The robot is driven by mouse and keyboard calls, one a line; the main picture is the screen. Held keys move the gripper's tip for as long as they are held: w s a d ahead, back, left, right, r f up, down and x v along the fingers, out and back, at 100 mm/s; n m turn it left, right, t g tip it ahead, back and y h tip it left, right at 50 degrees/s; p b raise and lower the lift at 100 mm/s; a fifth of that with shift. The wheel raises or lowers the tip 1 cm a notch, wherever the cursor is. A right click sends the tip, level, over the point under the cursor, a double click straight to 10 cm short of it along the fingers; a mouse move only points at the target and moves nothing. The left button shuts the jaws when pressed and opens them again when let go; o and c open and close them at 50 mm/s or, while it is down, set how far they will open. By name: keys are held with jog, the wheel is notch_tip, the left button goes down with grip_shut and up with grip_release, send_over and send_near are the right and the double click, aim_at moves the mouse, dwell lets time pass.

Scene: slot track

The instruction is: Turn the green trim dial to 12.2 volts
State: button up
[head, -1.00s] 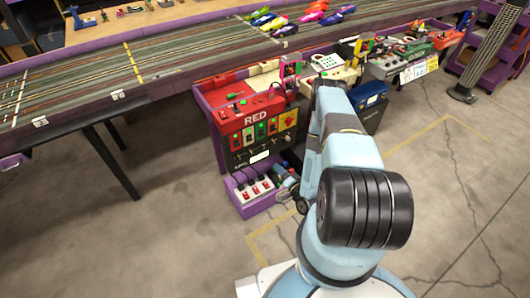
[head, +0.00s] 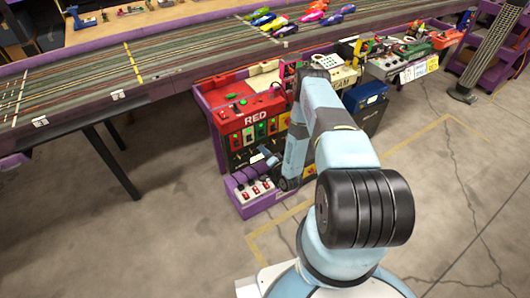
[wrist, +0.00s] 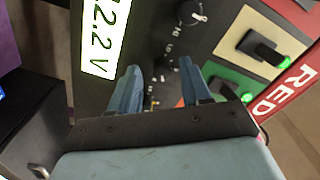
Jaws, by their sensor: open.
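My gripper (wrist: 160,76) is open in the wrist view, its two blue fingers apart in front of a black control panel (wrist: 150,40). A dark dial (wrist: 194,13) with a white pointer sits above the fingers. Another small dark knob (wrist: 168,64) shows in the gap between the fingertips; I cannot tell whether they touch it. No dial can be made out clearly as green. A lit display (wrist: 104,35) on the left reads about 12.2 V, its top end cut off. In the head view my arm covers part of the red station (head: 243,112).
A green panel (wrist: 228,77) and a cream panel (wrist: 259,45), each with a black switch, lie right of the fingers. The slot track (head: 180,60) runs above. Floor at lower left is clear.

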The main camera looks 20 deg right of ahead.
jog(key=shift+w, duration=0.2)
grip_shut()
dwell(0.4)
